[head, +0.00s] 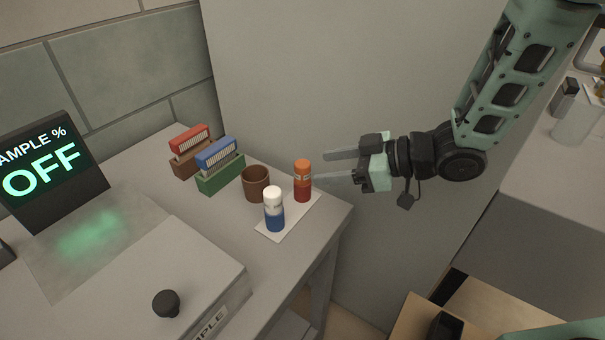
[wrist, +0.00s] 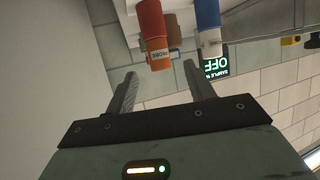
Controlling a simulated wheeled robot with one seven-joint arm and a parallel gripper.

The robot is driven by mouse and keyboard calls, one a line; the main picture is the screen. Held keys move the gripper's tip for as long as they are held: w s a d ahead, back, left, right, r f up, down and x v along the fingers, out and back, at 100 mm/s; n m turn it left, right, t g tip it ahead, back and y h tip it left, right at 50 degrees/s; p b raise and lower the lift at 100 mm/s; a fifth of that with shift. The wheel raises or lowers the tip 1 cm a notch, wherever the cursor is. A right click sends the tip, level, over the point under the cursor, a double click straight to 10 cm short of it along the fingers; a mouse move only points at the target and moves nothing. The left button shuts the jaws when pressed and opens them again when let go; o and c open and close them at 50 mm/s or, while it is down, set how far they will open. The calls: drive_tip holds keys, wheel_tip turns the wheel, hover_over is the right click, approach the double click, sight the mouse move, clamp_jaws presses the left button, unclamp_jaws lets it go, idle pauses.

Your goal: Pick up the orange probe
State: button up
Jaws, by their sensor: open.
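The orange probe (head: 303,181) stands upright on a white mat (head: 276,229) near the table's right edge. It is an orange and red cylinder with a pale label band. My gripper (head: 338,166) is open and empty, just to the right of the probe in the head view. In the wrist view the orange probe (wrist: 153,38) appears above the gap between my open fingers (wrist: 158,88), with a label reading PROBE. I see no contact between the fingers and the probe; the exact gap is hard to judge.
A white and blue cylinder (head: 274,210) stands on the same mat, left of the orange one. A brown cup (head: 255,184) is behind them, with a green holder (head: 221,175) and a brown holder (head: 188,161) farther back. A dark screen reading OFF (head: 45,172) stands at left.

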sight(302, 180)
drive_tip(key=x, duration=0.8)
drive_tip(key=shift+w+a+r, duration=0.1)
drive_tip(key=shift+r, duration=0.1)
drive_tip(key=c, duration=1.1)
